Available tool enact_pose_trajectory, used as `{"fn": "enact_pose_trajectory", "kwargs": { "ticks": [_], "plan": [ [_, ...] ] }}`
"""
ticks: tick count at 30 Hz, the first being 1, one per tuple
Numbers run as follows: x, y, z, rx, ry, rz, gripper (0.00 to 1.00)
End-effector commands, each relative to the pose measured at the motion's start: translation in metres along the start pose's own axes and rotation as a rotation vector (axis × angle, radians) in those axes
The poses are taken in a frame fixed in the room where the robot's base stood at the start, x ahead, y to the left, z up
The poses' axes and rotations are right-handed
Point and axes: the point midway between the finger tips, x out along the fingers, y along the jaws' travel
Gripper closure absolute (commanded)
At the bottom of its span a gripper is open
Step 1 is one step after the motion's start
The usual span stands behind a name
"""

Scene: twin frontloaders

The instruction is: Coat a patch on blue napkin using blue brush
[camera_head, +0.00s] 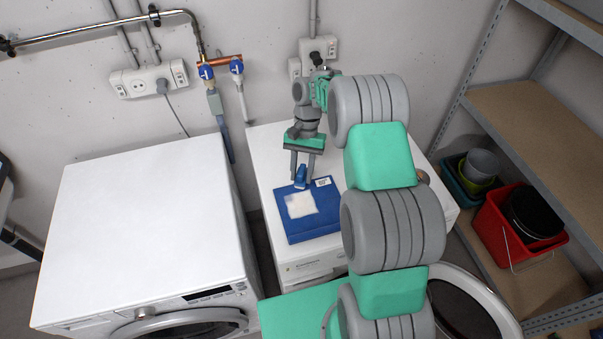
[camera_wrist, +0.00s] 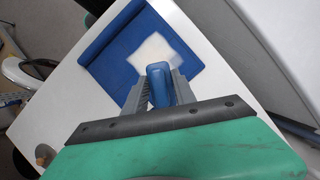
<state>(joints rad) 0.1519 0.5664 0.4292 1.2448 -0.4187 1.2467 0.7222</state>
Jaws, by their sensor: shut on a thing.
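The blue napkin (camera_head: 307,226) lies folded flat on the right-hand white machine, near its front left. It bears a pale whitish patch (camera_head: 300,205) and a small white label (camera_head: 322,182) at its far right corner. In the wrist view the napkin (camera_wrist: 109,63) shows beyond the fingers, with the pale patch (camera_wrist: 170,48) on it. My gripper (camera_head: 301,180) points down at the napkin's far edge. It is shut on the blue brush (camera_head: 300,174), whose handle also shows between the fingers in the wrist view (camera_wrist: 158,80). The brush's tip is hidden, so contact with the patch cannot be told.
The right-hand machine's white top (camera_head: 268,150) is otherwise mostly clear. Another white frontloader (camera_head: 150,225) stands to the left across a narrow gap. Pipes and blue taps (camera_head: 206,72) are on the wall behind. A shelf with a red bucket (camera_head: 497,232) stands at right.

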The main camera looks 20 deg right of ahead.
Motion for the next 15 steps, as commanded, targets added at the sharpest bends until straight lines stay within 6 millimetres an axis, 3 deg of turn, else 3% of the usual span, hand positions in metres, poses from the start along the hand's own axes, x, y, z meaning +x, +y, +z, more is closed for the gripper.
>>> {"fn": "enact_pose_trajectory", "kwargs": {
  "ticks": [6,15],
  "plan": [
    [-0.018,0.001,0.006,0.001,0.001,-0.001,1.00],
    [-0.023,0.001,0.009,0.000,0.000,-0.001,1.00]
  ]
}}
